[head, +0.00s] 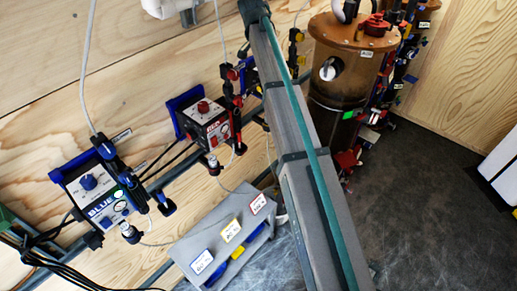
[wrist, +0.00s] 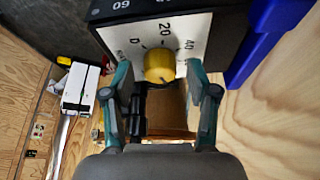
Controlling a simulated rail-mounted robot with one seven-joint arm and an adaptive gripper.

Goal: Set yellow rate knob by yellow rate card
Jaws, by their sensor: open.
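The yellow rate knob (wrist: 159,66) sits on a white dial (wrist: 140,32) with printed marks, "20" above the knob and "40" to its right. A dark line shows low on the knob's face; its exact setting is hard to tell. My gripper (wrist: 158,76) is open, with one finger on each side of the knob and visible gaps to it. In the head view, my arm hides the yellow unit's face and the knob. The yellow rate card (head: 231,230) lies on a grey sloped stand (head: 190,240), between a blue-edged and a red-edged card. Its writing is too small to read.
A blue unit (head: 95,190) and a red unit (head: 208,121) are mounted left of my arm, with hoses and cables around them. An amber tank (head: 340,75) stands to the right. A blue bracket (wrist: 262,40) flanks the dial. The dark floor (head: 430,210) at right is clear.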

